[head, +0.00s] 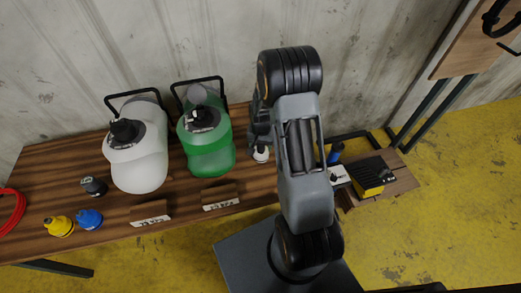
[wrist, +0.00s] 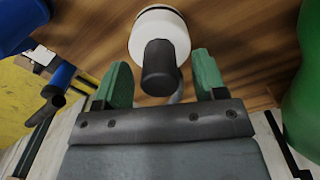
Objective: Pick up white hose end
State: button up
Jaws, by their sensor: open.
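The white hose end (wrist: 174,24), a white round piece with a black nozzle (wrist: 159,65), is at the top middle of the wrist view. It stands on the wooden table in the head view (head: 261,155), just right of the green jug. My gripper (wrist: 163,65) is open, its green fingers on either side of the black nozzle, with visible gaps. In the head view my gripper (head: 261,128) is partly hidden by my arm. Whether it touches the hose end cannot be told.
The green jug (head: 208,157) stands close left of my gripper; a white jug (head: 138,163) is beyond it. Yellow (head: 58,226) and blue (head: 89,219) caps lie at the table's left. A blue item (head: 335,153) and a yellow-black box (head: 368,176) are right.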

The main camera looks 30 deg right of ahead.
jog(key=shift+f, duration=0.15)
jog(key=shift+c, duration=0.4)
jog(key=c, duration=1)
